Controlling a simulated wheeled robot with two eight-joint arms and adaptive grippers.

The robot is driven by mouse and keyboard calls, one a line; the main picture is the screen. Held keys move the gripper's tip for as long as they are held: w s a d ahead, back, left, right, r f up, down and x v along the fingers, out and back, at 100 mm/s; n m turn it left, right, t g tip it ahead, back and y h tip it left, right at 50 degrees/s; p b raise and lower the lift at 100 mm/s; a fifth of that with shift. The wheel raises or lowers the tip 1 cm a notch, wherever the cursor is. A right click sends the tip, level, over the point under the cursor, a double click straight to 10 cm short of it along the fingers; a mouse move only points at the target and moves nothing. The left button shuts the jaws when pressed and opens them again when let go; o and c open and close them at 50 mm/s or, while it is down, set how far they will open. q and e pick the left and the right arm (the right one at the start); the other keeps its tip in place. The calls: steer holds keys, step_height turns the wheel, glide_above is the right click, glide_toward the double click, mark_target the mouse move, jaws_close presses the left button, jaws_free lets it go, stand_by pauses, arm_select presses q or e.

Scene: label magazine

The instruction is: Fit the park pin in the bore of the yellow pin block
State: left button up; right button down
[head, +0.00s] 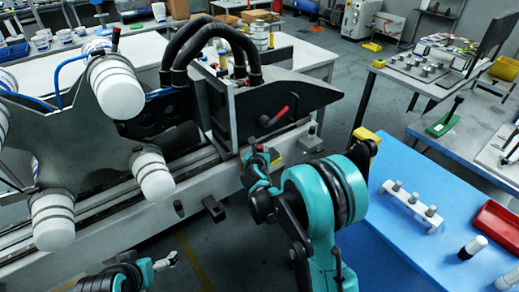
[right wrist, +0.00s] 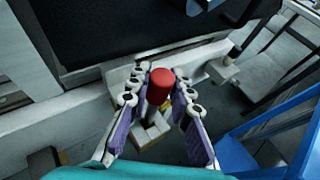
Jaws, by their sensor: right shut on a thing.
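The park pin, a dark shaft with a red cap (right wrist: 161,80), stands between the fingers of my right gripper (right wrist: 158,95) in the right wrist view, and the gripper is shut on it. In the head view the right gripper (head: 257,160) is by the front side of the machine, with the red cap (head: 260,148) just showing. A yellow block (head: 277,161), seemingly the pin block, shows just right of the gripper. The pin's lower end is hidden, so I cannot tell whether it is in a bore. My left gripper (head: 163,263) is low at the left, its jaw opening unclear.
The machine with a red lever (head: 279,116) and a long rail stands behind the right gripper. White rolls (head: 117,88) hang on a grey carrier at the left. A blue table (head: 385,252) at the right holds a white rack (head: 411,207) and a red tray (head: 497,222).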

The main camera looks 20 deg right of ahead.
steer(key=shift+f, duration=2.95)
steer(key=c, duration=1.3)
jaws_free()
steer(key=v, duration=1.2)
